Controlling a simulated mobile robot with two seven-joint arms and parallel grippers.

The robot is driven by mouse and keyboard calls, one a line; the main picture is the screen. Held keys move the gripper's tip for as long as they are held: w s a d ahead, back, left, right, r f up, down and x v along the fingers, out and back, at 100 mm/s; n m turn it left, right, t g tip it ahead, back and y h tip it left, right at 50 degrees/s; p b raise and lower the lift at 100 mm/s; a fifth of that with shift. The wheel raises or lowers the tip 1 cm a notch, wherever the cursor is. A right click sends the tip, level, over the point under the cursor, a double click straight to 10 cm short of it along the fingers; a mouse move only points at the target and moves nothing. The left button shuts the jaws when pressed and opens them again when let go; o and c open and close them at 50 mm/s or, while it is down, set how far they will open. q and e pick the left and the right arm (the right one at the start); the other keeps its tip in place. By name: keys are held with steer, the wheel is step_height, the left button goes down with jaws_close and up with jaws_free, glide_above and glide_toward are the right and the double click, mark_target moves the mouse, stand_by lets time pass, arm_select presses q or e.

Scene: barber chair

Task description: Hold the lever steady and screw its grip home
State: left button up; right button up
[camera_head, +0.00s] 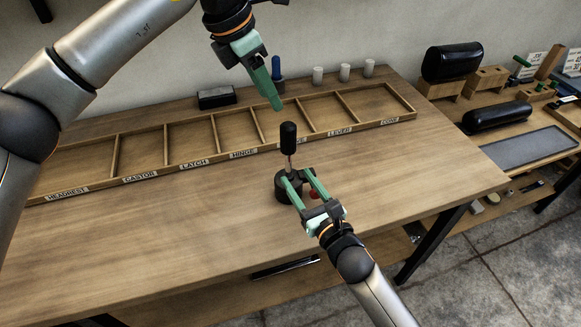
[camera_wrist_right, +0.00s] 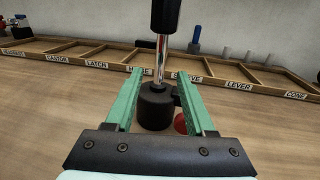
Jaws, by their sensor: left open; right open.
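The lever is a thin shiny rod (camera_head: 288,167) standing upright from a dark round base (camera_head: 279,194) on the table. Its black cylindrical grip (camera_head: 288,142) sits on top of the rod. My right gripper (camera_head: 296,175) is open, with its green fingers either side of the lever low down. In the right wrist view the rod (camera_wrist_right: 161,62) stands between or just beyond the fingertips, and the grip (camera_wrist_right: 165,14) is cut off by the top edge. My left gripper (camera_head: 276,104) is open, pointing down above the grip and apart from it; its fingers overlap in this view.
A labelled wooden tray (camera_head: 190,171) with low dividers runs behind the lever. A red knob (camera_wrist_right: 181,122) is beside the base. White cylinders (camera_head: 344,72), a blue-topped object (camera_head: 276,68) and a black block (camera_head: 216,97) stand at the back. The table's front is mostly clear.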

mark_target(290, 168)
steer(key=shift+x, duration=2.75)
jaws_close()
